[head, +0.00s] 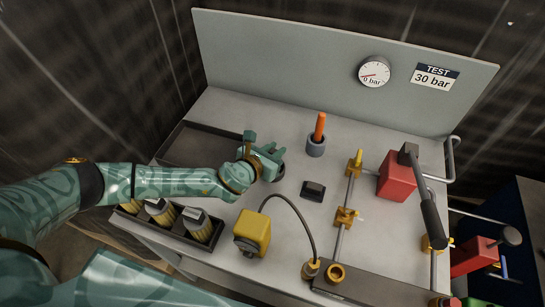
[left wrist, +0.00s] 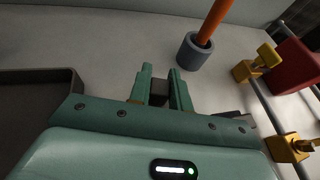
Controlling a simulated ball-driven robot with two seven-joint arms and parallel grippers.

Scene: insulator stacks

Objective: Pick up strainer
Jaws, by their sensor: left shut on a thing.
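My left gripper (head: 267,160) reaches in from the left over the middle of the bench, right of the dark tray. In the left wrist view its fingers (left wrist: 160,80) are shut on a small dark grey piece (left wrist: 159,91), which I take to be the strainer. Only part of it shows between the fingers, and I cannot make out any mesh. In the head view a dark round part (head: 279,173) shows just under the fingers. I cannot tell if the held piece is clear of the bench. My right gripper is not in view.
A grey cup (head: 316,148) with an orange handle stands behind and right. A black block (head: 313,190) lies to the right. Yellow-fitted pipes and a red box (head: 396,176) stand farther right. A yellow housing (head: 253,233) is in front. An empty tray (head: 184,147) lies left.

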